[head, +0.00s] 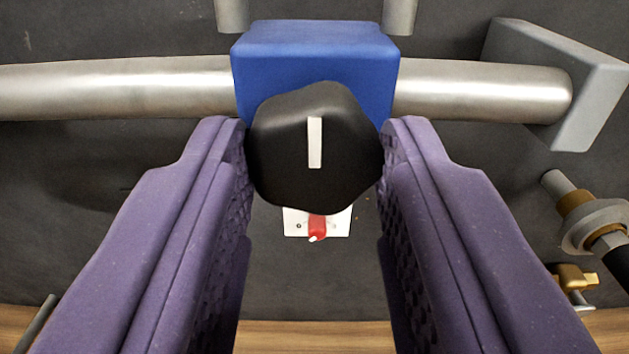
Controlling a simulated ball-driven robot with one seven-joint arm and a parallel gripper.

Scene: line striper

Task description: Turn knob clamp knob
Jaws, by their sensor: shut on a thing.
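The clamp knob (280,165) is black and lobed, with a white line on its face that stands close to upright in the picture. It sits in front of a blue clamp block (315,55) on a horizontal silver pipe. My gripper (315,160) has two purple textured fingers, one on each side of the knob. The fingers are shut on it, with their tips touching its left and right sides. The knob hides the lower middle part of the block.
A white plate with a red switch (317,226) shows below the knob. The silver pipe (120,88) runs across, ending at a grey block (590,85) at right. A brass and grey fitting (595,220) stands at lower right. A wooden strip (315,336) runs along the bottom.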

